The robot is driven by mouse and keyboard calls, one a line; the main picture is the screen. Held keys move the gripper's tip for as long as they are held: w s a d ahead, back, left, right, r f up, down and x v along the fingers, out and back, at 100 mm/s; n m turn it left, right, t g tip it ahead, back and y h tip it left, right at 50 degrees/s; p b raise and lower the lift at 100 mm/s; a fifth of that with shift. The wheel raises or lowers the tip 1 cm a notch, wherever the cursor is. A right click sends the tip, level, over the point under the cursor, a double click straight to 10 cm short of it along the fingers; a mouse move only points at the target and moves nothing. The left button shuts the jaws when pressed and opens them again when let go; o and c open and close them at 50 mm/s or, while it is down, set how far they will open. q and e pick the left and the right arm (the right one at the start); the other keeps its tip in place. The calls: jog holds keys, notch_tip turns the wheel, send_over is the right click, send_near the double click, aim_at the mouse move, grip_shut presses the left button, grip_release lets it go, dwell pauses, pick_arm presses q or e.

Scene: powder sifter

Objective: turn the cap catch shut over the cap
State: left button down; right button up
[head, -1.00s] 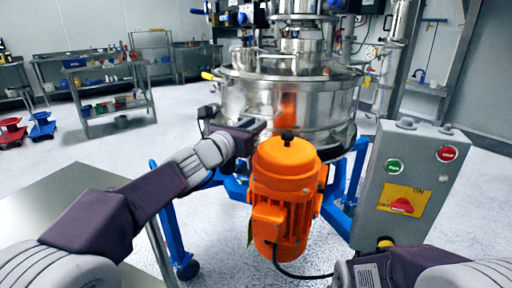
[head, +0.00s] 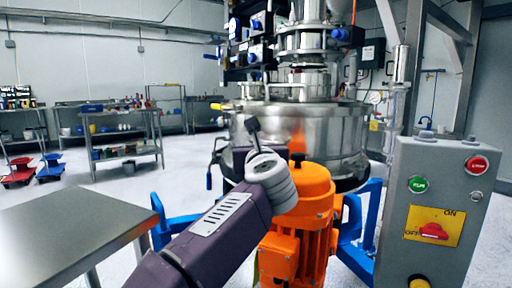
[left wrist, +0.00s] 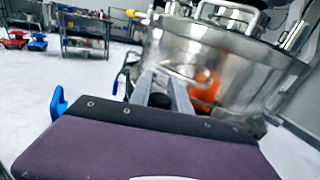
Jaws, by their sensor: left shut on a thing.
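My left gripper (left wrist: 163,76) reaches toward the lower side of the steel sifter vessel (head: 345,128). In the left wrist view its two grey fingers show against the vessel (left wrist: 235,62), with a small black piece (left wrist: 160,100) between them. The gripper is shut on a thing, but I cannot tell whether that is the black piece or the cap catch. In the head view my own wrist hides the fingers. I cannot make out the cap or its catch clearly in either view. My right gripper is out of view.
A grey control box (head: 435,205) stands at the right. A steel table (head: 75,222) is at the left. Open floor lies behind it.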

pick_arm(q)
jog(key=shift+f, duration=0.15)
dwell(0.3)
jog(key=c, duration=1.2)
grip_release()
